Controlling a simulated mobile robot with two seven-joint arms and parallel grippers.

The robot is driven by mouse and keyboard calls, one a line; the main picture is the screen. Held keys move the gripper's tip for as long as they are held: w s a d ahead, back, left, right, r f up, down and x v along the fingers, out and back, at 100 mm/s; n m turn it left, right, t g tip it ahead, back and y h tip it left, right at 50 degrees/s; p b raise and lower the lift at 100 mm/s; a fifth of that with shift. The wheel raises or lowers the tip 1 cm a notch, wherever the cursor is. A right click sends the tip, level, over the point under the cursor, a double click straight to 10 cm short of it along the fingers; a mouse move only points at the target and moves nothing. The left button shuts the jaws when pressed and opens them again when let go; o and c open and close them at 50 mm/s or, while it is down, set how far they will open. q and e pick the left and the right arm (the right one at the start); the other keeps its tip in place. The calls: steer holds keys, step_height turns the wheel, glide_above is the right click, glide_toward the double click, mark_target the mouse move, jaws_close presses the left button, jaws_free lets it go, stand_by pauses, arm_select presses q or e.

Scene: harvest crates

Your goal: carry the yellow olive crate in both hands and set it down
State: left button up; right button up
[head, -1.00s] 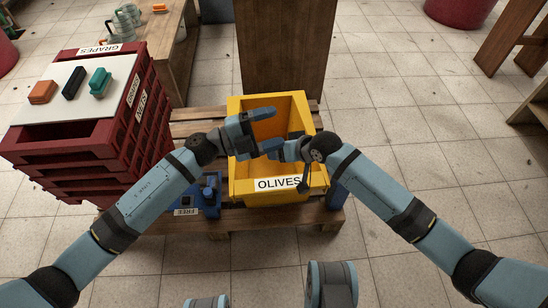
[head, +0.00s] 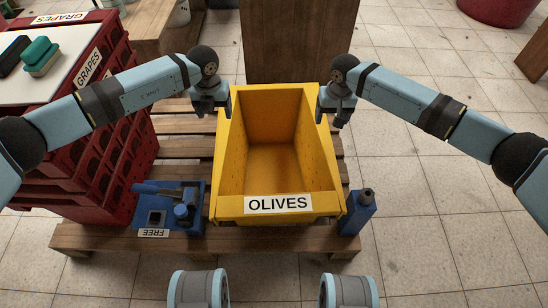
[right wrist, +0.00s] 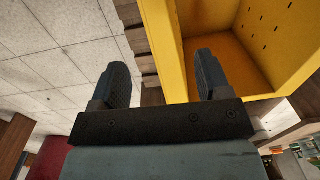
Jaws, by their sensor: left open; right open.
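The yellow olive crate (head: 224,165), labelled OLIVES (head: 278,204), stands upright on a wooden pallet (head: 180,240) and looks empty inside. My left gripper (head: 209,108) is at the crate's far left rim; its fingertips are hard to make out. My right gripper (head: 338,112) is at the far right rim. In the right wrist view my right gripper (right wrist: 162,80) is open, one finger over the crate's inside and the other outside, with the yellow wall (right wrist: 165,45) between them. Whether the fingers touch the wall cannot be told.
A stack of dark red crates (head: 110,150) labelled GRAPES stands close on the left, with a white board (head: 60,70) on top. A blue tool tray (head: 170,215) marked FREE and a blue container (head: 357,212) flank the crate. Tiled floor (head: 440,230) is clear on the right.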

mark_target(223, 139)
arm_select(q)
step_height(223, 139, down, 14)
steer(key=shift+d+r, duration=0.1)
arm_select(e)
steer(key=f, duration=1.4)
steer(key=shift+a, duration=0.3)
arm_select(q)
jaws_close()
arm_select(e)
jaws_close()
arm_select(q)
steer(key=shift+w, duration=0.1)
arm_select(e)
steer(key=shift+r, duration=0.1)
